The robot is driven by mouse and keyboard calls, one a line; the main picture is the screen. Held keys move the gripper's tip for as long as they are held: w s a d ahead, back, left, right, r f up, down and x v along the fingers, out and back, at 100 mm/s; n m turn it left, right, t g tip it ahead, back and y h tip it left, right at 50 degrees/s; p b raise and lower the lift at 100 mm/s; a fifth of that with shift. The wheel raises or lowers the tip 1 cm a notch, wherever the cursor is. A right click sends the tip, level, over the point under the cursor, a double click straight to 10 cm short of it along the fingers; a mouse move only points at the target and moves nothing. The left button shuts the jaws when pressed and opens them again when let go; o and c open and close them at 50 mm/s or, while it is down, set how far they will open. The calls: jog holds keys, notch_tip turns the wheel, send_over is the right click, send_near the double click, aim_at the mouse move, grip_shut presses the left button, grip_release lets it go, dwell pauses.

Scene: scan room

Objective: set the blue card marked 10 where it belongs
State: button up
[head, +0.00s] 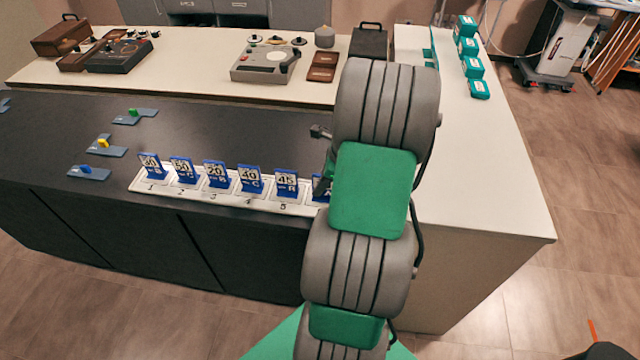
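A white rack (210,195) with numbered places lies along the front edge of the dark counter. I cannot make out a 10 on any card. My gripper (324,184) is mostly hidden behind my arm, close to that right-end card. Whether it touches or holds the card cannot be told.
Grey-blue holders with a green (133,112), a yellow (104,143) and a blue piece (85,169) lie on the counter's left. A grey device (265,62) stands on the back white counter. Teal boxes (472,68) line the right white counter, whose front part is clear.

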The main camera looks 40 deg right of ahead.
jog(key=shift+o, duration=1.2)
jog(key=shift+r, duration=0.1)
jog(key=v, duration=1.2)
jog(key=w+a+r+n+h, duration=0.1)
jog(key=w+a+r+n, duration=0.1)
jog(key=a+n, duration=0.7)
jog(key=w+a+r+n+h, duration=0.1)
jog(key=w+a+r+n, duration=0.1)
jog(key=a+n, duration=0.65)
jog(key=s+a+n, duration=0.3)
jog(key=a+n, duration=0.2)
jog(key=a, duration=0.1)
jog(key=s+a+n, duration=0.2)
jog(key=a+n, duration=0.4)
jog(key=a, duration=0.1)
jog(key=shift+s+h, duration=0.4)
jog(key=shift+a, duration=0.1)
